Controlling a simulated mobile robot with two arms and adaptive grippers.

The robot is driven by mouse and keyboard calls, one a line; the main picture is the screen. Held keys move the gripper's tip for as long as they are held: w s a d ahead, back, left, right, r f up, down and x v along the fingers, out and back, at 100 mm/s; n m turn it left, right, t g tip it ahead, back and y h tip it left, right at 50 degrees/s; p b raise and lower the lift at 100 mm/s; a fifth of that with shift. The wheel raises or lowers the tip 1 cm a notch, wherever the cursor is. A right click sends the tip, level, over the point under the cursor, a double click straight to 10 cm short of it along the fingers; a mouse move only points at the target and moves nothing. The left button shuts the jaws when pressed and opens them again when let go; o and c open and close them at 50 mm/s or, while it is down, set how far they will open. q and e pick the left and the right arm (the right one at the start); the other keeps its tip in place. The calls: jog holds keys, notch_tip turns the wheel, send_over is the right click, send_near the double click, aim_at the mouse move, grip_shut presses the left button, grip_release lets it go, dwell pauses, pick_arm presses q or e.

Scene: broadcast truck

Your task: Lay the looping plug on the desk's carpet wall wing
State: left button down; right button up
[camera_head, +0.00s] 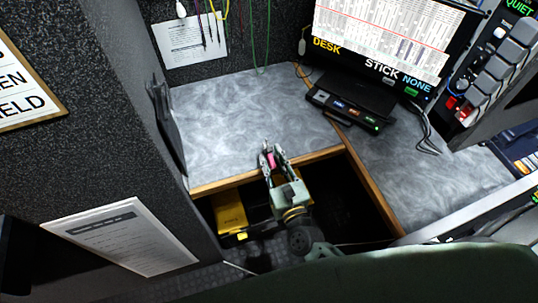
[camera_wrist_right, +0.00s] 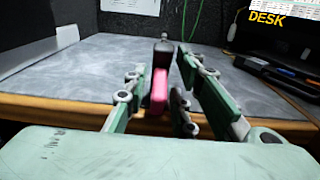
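The looping plug (camera_wrist_right: 159,88) is a small stick, pink with a black far end. It shows between the fingers of my right gripper (camera_head: 271,150), which appear closed around its sides. The pink part also shows in the head view (camera_head: 272,160). My right gripper is at the wooden front edge of the desk, its fingers pointing over the grey marbled wing (camera_head: 225,115) beside the dark carpet wall (camera_head: 110,110). Whether the plug touches the desk is unclear. My left gripper is not in view.
A console (camera_head: 345,109) and a monitor (camera_head: 390,35) stand at the back right. A dark opening with a yellow box (camera_head: 229,211) lies below the front edge. Cords hang on the back wall. The left wing's top is mostly clear.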

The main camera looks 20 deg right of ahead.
grip_shut()
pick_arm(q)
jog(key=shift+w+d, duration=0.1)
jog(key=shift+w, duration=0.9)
pick_arm(e)
jog(key=shift+r, duration=0.45)
jog(key=r, duration=0.2)
jog(key=r+p, duration=0.1)
jog(key=shift+s+d+r, duration=0.35)
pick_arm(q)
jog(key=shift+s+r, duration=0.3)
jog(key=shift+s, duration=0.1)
pick_arm(e)
jog(key=s+d+r, duration=0.6)
jog(key=s+d, duration=0.1)
jog(key=s, duration=0.1)
jog(key=shift+r, duration=0.2)
